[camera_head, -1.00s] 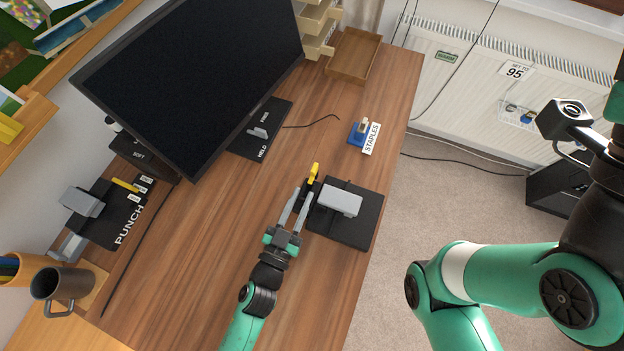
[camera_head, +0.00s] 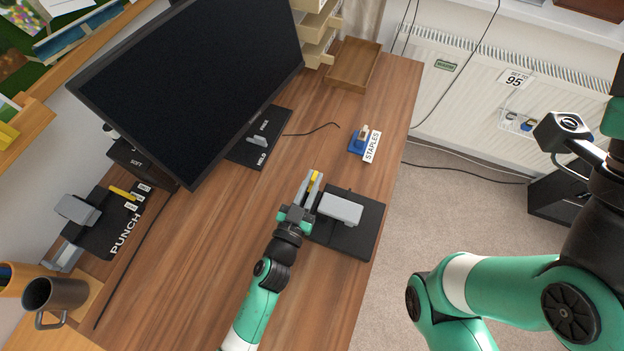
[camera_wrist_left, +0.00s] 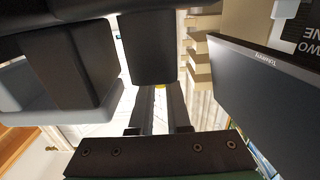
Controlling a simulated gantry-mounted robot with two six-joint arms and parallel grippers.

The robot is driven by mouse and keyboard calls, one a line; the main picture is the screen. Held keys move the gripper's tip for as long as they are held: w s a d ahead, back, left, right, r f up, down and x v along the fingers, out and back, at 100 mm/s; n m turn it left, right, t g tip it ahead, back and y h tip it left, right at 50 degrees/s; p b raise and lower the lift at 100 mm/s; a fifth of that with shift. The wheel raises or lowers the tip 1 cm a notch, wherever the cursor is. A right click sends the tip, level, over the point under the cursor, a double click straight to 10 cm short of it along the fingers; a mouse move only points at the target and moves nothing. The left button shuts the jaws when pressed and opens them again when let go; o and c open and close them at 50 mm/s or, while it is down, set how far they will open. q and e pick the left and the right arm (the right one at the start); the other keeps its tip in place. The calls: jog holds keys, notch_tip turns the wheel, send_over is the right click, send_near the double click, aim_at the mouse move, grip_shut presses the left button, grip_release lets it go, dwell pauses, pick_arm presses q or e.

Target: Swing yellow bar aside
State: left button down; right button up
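The yellow bar (camera_head: 314,176) is at the far left edge of a black-based device with a grey block (camera_head: 340,208), near the table's right edge. My left gripper (camera_head: 311,183) reaches it from the near side, with one finger on each side of the bar. A narrow gap shows between the fingers; I cannot tell whether they touch the bar. The left wrist view shows a bit of yellow (camera_wrist_left: 160,86) between the two dark fingers. Another yellow bar (camera_head: 123,193) is on the device marked PUNCH at the left.
A monitor (camera_head: 190,80) stands at the back left. A blue item with a STAPLES label (camera_head: 371,146) and a wooden tray (camera_head: 353,68) are beyond my gripper. A mug (camera_head: 56,298) is at the near left. The middle of the table is clear.

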pick_arm(q)
jog(key=h+p, duration=0.1)
jog(key=p, duration=0.1)
jog(key=m+g+h+p, duration=0.1)
jog(key=p, duration=0.2)
jog(key=m+h+p, duration=0.1)
jog(key=p, duration=0.1)
jog(key=shift+w+a+r+g+p, duration=0.25)
jog(key=shift+a+r+g+p, duration=0.05)
jog(key=shift+r, duration=0.05)
jog(key=shift+f+m+h, duration=0.1)
jog(key=shift+m+h, duration=0.3)
jog(key=shift+h, duration=0.1)
jog(key=shift+w+a+f+m+g+h, duration=0.1)
jog(key=shift+a+f+m+g+h, duration=0.05)
jog(key=shift+m+g+h, duration=0.35)
jog(key=m+g+h+b, duration=0.2)
jog(key=g+b, duration=0.1)
jog(key=m+g+h+b, duration=0.2)
jog(key=b, duration=0.2)
jog(key=w+m+g+h+b, duration=0.1)
jog(key=m+g+b, duration=0.1)
jog(key=g+b, duration=0.1)
jog(key=shift+a+f+g+h+b, duration=0.3)
jog(key=shift+f+h+b, duration=0.1)
jog(key=shift+b, duration=0.35)
jog(key=shift+r+m+g+b, duration=0.35)
jog(key=shift+m+g+b, duration=0.15)
jog(key=shift+b, duration=0.15)
